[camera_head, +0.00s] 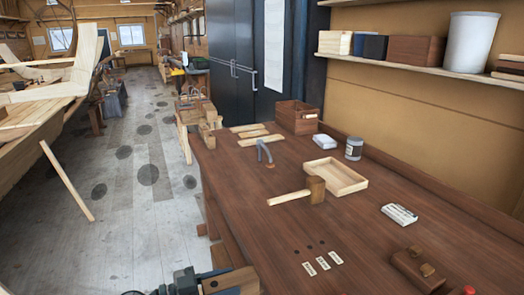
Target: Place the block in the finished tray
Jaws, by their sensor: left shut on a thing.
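My left gripper (218,284) shows at the bottom edge, left of the workbench's front. It is shut on a light wooden block (242,277), which the bottom edge partly cuts off. A shallow pale wooden tray (334,188) lies on the bench further back and looks empty. I cannot read any mark that names it as the finished tray. The block is well apart from this tray, nearer to me and to the left. My right gripper is not in view.
The brown workbench (245,190) holds a wooden mallet (316,188), a grey jar (354,148), a dark wooden box (297,117), a white pack (399,215) and a brown case (418,268). Three small labels (322,263) lie by dark holes. The bench's middle is clear.

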